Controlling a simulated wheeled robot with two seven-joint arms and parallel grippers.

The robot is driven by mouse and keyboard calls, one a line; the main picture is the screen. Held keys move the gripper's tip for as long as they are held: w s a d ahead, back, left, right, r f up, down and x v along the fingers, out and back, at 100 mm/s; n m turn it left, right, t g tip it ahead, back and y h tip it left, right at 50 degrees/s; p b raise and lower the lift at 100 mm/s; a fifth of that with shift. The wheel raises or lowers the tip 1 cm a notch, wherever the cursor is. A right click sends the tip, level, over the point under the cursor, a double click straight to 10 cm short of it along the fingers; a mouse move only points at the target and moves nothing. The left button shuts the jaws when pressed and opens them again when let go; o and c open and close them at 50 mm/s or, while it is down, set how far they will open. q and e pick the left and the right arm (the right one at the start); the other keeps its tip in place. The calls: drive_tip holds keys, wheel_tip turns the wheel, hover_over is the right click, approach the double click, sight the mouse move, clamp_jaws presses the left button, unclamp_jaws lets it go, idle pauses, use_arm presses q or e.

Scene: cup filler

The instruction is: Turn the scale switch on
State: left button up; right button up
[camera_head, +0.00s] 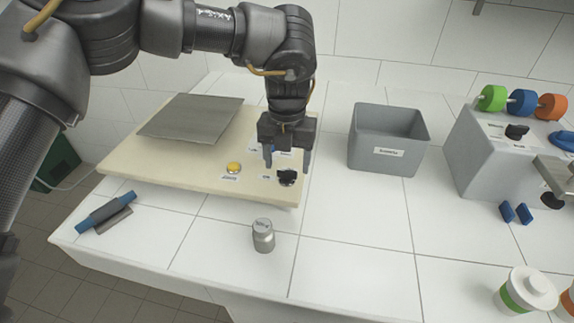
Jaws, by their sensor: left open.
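The scale is a cream board (146,180) with a grey metal plate (190,117) on its far left part. A black switch knob (286,177) sits near the board's front right corner, with small labels beside it. A yellow button (234,168) is to the knob's left. My left gripper (287,163) points down over the right part of the board, fingers apart, just behind and above the knob. One finger is to the knob's left and one to its right in the picture; I cannot tell whether they touch it.
A grey labelled bin (388,158) stands right of the board. A small metal weight (263,235) stands in front. A blue-handled tool (106,210) lies front left. A grey machine (482,159) with coloured knobs is at right, a white cup (526,289) front right.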

use_arm(q)
drive_tip(key=shift+f, duration=1.05)
drive_tip(key=c, duration=1)
